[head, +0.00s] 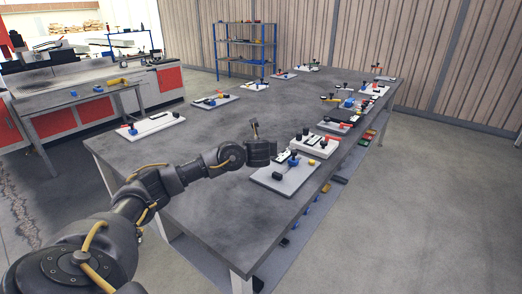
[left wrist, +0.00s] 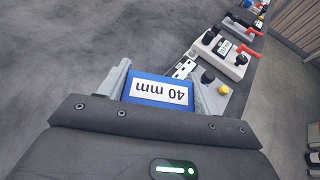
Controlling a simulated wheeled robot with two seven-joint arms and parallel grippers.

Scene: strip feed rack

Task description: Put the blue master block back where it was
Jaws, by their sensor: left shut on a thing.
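The blue master block (left wrist: 158,92) with a white label reading "40 mm", upside down in the left wrist view, sits between the two grey fingers of my left gripper (left wrist: 161,88). The gripper is shut on it. In the head view my left gripper (head: 274,153) is over the near right part of the table, beside a grey base plate (head: 285,182) at the table's right edge. The block is hard to make out in the head view. I cannot tell whether it touches anything below. My right gripper is in neither view.
Several more fixtures line the grey table's (head: 200,160) right and far edges. The table's middle is clear.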

